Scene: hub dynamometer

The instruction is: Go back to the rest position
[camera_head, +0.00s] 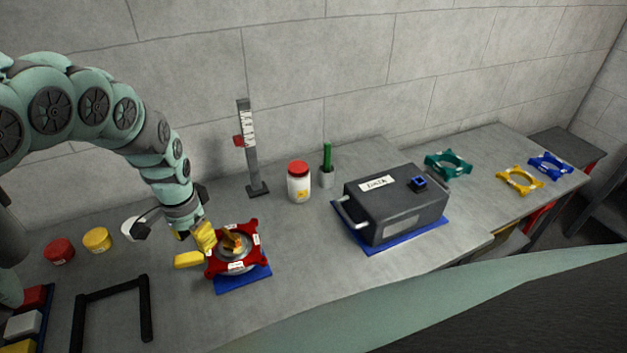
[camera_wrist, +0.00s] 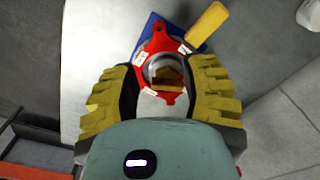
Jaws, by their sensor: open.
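My gripper (camera_head: 196,248) is low over the left part of the bench, beside a red ring-shaped part (camera_head: 251,228) with white labels. The ring sits around a round metal hub (camera_head: 236,266) on a blue mat (camera_head: 243,281). In the wrist view the yellow fingers of my gripper (camera_wrist: 163,92) are apart, with the red ring (camera_wrist: 158,48) and the blue mat (camera_wrist: 148,27) beyond them. A yellow-brown piece (camera_head: 232,240) shows inside the ring. I cannot tell whether the fingers touch the ring.
On the bench (camera_head: 310,235) stand a height gauge (camera_head: 250,150), a red-lidded jar (camera_head: 299,185), a green-handled item in a cup (camera_head: 327,165) and a dark box (camera_head: 395,205). A black frame (camera_head: 146,308) lies at front left. Teal (camera_head: 447,164), yellow (camera_head: 520,180) and blue (camera_head: 550,165) rings lie far right.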

